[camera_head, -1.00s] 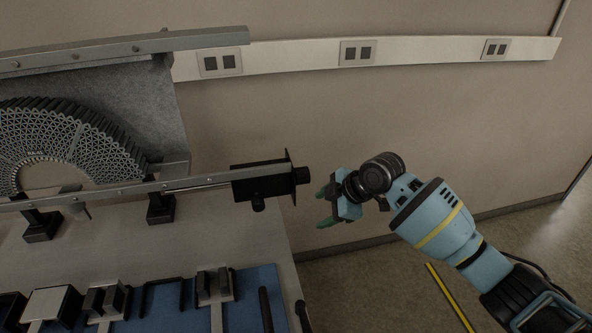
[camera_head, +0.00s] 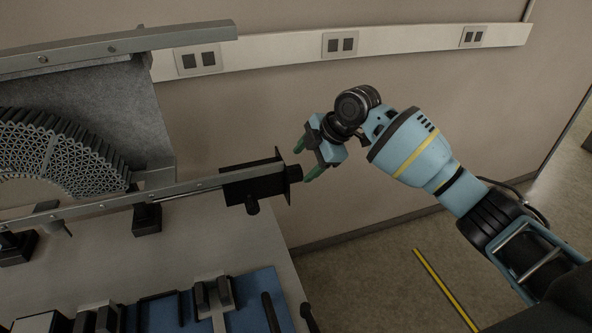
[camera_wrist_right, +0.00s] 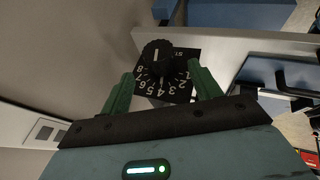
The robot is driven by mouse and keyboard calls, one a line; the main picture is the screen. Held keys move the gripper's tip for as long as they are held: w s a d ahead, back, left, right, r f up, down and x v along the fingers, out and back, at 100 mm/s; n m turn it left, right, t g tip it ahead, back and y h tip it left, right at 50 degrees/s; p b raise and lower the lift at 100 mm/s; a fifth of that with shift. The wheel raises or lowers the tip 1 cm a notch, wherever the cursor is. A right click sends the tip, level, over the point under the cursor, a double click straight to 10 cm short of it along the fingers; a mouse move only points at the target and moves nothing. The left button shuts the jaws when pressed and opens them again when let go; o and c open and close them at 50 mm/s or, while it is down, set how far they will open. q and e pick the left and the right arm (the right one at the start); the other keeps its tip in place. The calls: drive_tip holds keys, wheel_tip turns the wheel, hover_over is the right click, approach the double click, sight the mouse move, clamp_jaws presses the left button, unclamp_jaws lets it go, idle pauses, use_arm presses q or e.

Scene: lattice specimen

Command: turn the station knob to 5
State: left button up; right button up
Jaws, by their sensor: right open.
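The station knob (camera_head: 294,173) is a dark round knob on the right end of a black box (camera_head: 248,187), at the table's right edge. In the right wrist view the knob (camera_wrist_right: 157,54) has a pale line on its face. Its black dial plate (camera_wrist_right: 176,88) carries white numbers around it; I cannot tell surely which number the line marks. My right gripper (camera_head: 303,163) has green fingers, open and beside the knob. In the wrist view the fingers (camera_wrist_right: 160,88) lie either side of the dial, with nothing between them in grip. My left gripper is not in view.
A lattice arch (camera_head: 70,150) stands behind a metal rail (camera_head: 100,200) on the table. Black and grey fittings sit on a blue mat (camera_head: 255,290) at the front. A wall with sockets (camera_head: 340,44) is behind. The floor to the right is open.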

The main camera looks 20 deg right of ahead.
sight(297, 166)
drive_tip(key=x, duration=0.5)
drive_tip(key=shift+d, duration=0.1)
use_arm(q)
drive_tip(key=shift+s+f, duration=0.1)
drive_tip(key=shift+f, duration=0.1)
use_arm(e)
drive_tip(key=c, duration=1)
drive_tip(key=shift+w+m+g+b, duration=0.15)
drive_tip(key=shift+g+b, duration=0.15)
drive_tip(key=shift+g, duration=0.25)
drive_tip(key=shift+w+m+g+b, duration=0.15)
drive_tip(key=shift+g+b, duration=0.15)
drive_tip(key=shift+g, duration=0.25)
drive_tip(key=shift+g+b, duration=0.8)
drive_tip(key=shift+g, duration=0.2)
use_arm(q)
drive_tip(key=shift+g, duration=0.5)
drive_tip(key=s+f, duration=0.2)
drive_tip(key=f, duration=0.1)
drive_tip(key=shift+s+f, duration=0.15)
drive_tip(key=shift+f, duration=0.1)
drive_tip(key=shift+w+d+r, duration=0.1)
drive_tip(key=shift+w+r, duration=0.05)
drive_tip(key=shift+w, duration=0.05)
use_arm(e)
drive_tip(key=shift+r, duration=0.1)
